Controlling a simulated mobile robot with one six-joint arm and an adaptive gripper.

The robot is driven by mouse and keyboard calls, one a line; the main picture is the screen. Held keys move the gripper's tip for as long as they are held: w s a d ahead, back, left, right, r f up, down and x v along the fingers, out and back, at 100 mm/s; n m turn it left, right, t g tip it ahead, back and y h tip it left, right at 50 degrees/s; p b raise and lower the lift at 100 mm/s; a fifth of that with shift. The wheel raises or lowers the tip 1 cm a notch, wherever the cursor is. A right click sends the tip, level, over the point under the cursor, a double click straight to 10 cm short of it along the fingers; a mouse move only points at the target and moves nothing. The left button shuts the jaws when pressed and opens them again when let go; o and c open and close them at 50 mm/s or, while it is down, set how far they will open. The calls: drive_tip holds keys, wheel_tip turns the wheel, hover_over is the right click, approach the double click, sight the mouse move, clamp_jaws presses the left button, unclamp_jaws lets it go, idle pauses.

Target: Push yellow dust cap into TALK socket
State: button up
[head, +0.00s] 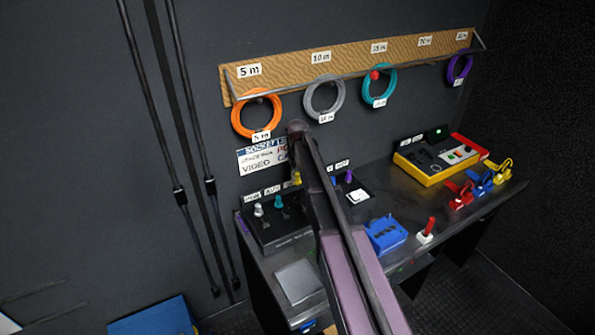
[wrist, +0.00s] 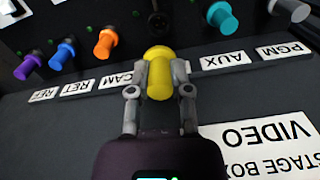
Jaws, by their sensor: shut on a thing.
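The yellow dust cap (wrist: 158,70) is between the fingertips of my gripper (wrist: 161,80), which is shut on it. In the head view a bit of the yellow cap (head: 297,179) shows beside my arm, above the socket panel (head: 266,228). A dark, uncapped socket (wrist: 158,20) lies just beyond the cap in the wrist view, between the CAM and AUX positions. The cap and socket look apart, but the exact gap is unclear. No TALK label is readable; my gripper and the cap cover the label spot there. My arm hides the gripper in the head view.
Neighbouring sockets hold an orange cap (wrist: 106,42) and a teal cap (wrist: 222,18), close on either side. Blue (wrist: 64,54) and purple (wrist: 28,66) caps sit farther left. On the desk are a blue box (head: 386,233) and a yellow-red unit (head: 440,160). Coiled cables hang above.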

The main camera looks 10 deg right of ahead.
sight(298, 182)
idle(0.5)
drive_tip(key=shift+f+b, duration=2.85)
drive_tip(key=shift+b, duration=0.05)
drive_tip(key=shift+f+b, duration=1.15)
drive_tip(key=shift+f, duration=0.05)
idle(0.3)
drive_tip(key=o, duration=0.4)
drive_tip(key=shift+c, duration=0.2)
drive_tip(key=o, duration=0.5)
drive_tip(key=shift+r, duration=0.15)
wheel_tip(298, 182, up, 8)
drive_tip(key=p, duration=0.8)
drive_tip(key=shift+s, duration=0.1)
idle(0.4)
